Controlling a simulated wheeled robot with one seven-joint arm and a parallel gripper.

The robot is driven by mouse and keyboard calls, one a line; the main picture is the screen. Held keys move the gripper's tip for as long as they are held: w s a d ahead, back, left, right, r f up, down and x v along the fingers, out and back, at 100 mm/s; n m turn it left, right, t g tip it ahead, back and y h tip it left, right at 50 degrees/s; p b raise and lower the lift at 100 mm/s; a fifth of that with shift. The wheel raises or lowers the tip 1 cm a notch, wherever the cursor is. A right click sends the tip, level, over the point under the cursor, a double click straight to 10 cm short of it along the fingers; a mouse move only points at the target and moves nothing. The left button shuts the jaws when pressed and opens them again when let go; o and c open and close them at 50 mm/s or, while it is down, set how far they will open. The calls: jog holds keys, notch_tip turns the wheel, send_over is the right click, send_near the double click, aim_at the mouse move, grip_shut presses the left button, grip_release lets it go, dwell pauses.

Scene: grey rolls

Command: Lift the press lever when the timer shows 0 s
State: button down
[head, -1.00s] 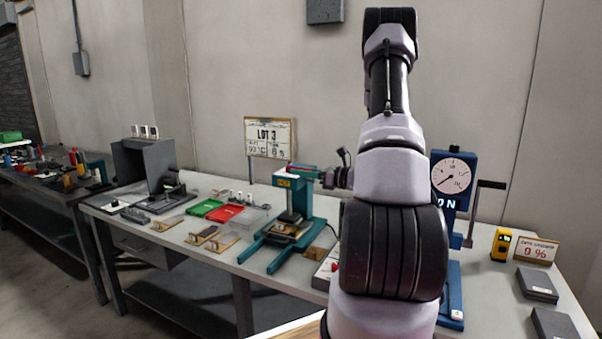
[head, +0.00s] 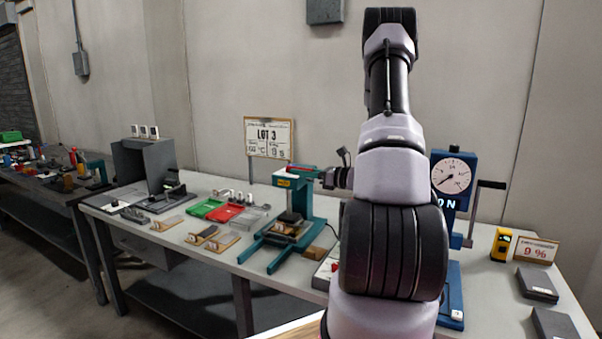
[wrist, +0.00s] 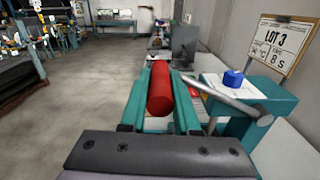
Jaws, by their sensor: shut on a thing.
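The teal press (head: 306,205) stands on the bench, left of my arm. Its lever has a red grip, a red cylinder (wrist: 160,90) in the middle of the wrist view, on a grey metal bar (wrist: 222,92). My gripper (head: 326,179) is at the top of the press, shut on the red grip. The LOT 3 sign (head: 269,137) stands behind the press. In the wrist view, the sign (wrist: 280,46) appears to read 8 s.
A blue dial press (head: 452,180) with a crank stands right of my arm. A yellow device (head: 501,244) and a 9 % sign (head: 536,250) are at the right. Green (head: 206,207) and red trays (head: 226,215) lie left of the teal press. A blue knob (wrist: 233,78) sits near the lever bar.

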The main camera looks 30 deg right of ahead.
jog(key=shift+r, duration=0.1)
dwell(0.3)
jog(key=shift+w+d+r+m, duration=0.2)
jog(key=shift+d+r+m, duration=0.1)
jog(key=shift+r, duration=0.25)
jog(key=w+d+r+m, duration=0.5)
jog(key=d+r+m, duration=0.15)
jog(key=r, duration=0.25)
jog(key=w+d+r+m, duration=0.2)
jog(key=w+d+m, duration=0.4)
jog(key=w+d, duration=0.3)
jog(key=shift+d, duration=1.4)
jog(key=shift+w+m, duration=0.1)
jog(key=shift+m, duration=0.15)
jog(key=c, duration=0.7)
grip_release()
jog(key=shift+w, duration=0.1)
jog(key=shift+o, duration=0.2)
jog(key=v, duration=1.1)
